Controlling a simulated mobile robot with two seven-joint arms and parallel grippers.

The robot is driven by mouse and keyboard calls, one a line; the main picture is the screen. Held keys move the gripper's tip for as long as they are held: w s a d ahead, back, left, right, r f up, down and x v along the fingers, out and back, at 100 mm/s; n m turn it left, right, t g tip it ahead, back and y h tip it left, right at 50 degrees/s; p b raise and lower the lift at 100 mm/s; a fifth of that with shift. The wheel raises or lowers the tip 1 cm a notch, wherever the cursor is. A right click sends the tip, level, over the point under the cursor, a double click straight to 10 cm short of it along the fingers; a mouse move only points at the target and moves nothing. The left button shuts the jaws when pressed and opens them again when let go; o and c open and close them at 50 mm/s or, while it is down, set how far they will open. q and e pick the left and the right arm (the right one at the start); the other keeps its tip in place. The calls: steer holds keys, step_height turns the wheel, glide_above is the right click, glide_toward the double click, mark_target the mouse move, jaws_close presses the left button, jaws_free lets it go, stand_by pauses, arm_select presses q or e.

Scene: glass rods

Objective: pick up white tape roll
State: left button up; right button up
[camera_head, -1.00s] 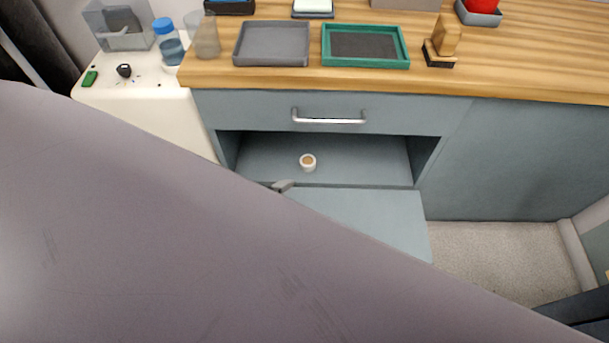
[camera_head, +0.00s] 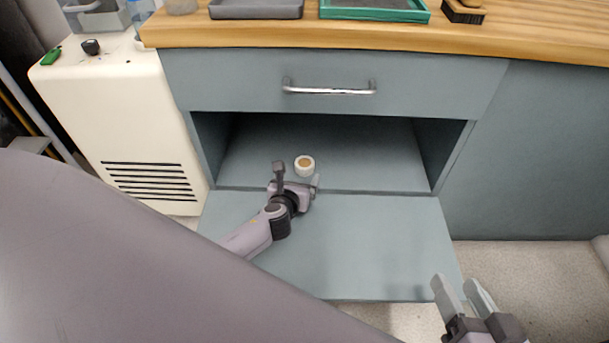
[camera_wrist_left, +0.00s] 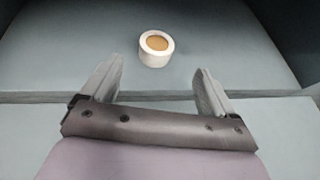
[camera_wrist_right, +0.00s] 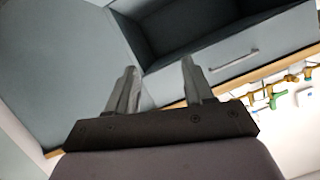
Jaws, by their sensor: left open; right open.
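The white tape roll (camera_head: 305,166) has a tan core and lies flat on the floor of the open cabinet compartment, near its front edge. It also shows in the left wrist view (camera_wrist_left: 156,49), ahead of the fingers. My left gripper (camera_head: 297,180) is open and empty, just in front of the roll and not around it. In the left wrist view its two fingers (camera_wrist_left: 158,85) point towards the roll from either side. My right gripper (camera_head: 463,287) is open and empty at the lower right, over the floor in front of the cabinet.
The compartment's fold-down door (camera_head: 360,240) lies open below my left gripper. A closed drawer with a metal handle (camera_head: 328,88) is above the compartment. Side walls bound the opening. A grey tray (camera_head: 256,9) and a green tray (camera_head: 374,10) stand on the wooden worktop.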

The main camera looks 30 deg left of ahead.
mark_target(304, 163)
arm_select(q)
steer(key=b+x, duration=0.1)
steer(key=x, duration=0.1)
steer(key=b+x, duration=0.3)
steer(key=x, duration=0.1)
steer(key=shift+w+a+f, duration=0.1)
steer(key=shift+w+a, duration=0.2)
steer(key=shift+a, duration=0.1)
steer(key=shift+w+a+m+b, duration=0.1)
steer(key=shift+w+m+b, duration=0.2)
steer(key=shift+w+b, duration=0.1)
arm_select(e)
steer(key=d+t, duration=0.1)
steer(key=d+n+t+h, duration=0.1)
steer(key=shift+s+d+n, duration=0.3)
steer(key=shift+s+d, duration=0.05)
steer(key=shift+s, duration=0.05)
arm_select(q)
steer(key=c, duration=1.1)
